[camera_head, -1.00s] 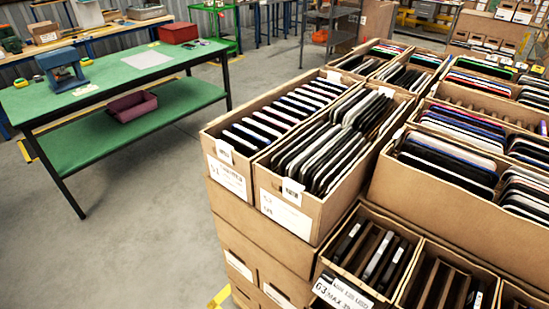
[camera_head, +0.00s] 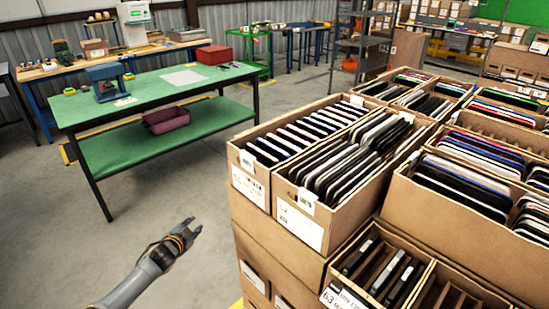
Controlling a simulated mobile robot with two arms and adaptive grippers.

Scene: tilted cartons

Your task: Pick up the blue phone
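Many phones stand on edge in open cartons at the right. Blue-edged phones (camera_head: 488,146) stand among white, red and black ones in the large right carton (camera_head: 470,232); I cannot tell which single one is the blue phone. The nearer cartons hold a row of pale-edged phones (camera_head: 300,134) and a row of dark phones (camera_head: 345,160). My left gripper (camera_head: 195,226) is low in the picture, left of the carton stack and apart from it. Its fingers look spread, with nothing between them. My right gripper is out of view.
A green workbench (camera_head: 165,92) with a blue device (camera_head: 106,82), a red box (camera_head: 213,55) and a maroon bin (camera_head: 166,120) on its shelf stands at the left. Stacked cartons (camera_head: 282,252) form a tall wall at the right. The floor between is clear.

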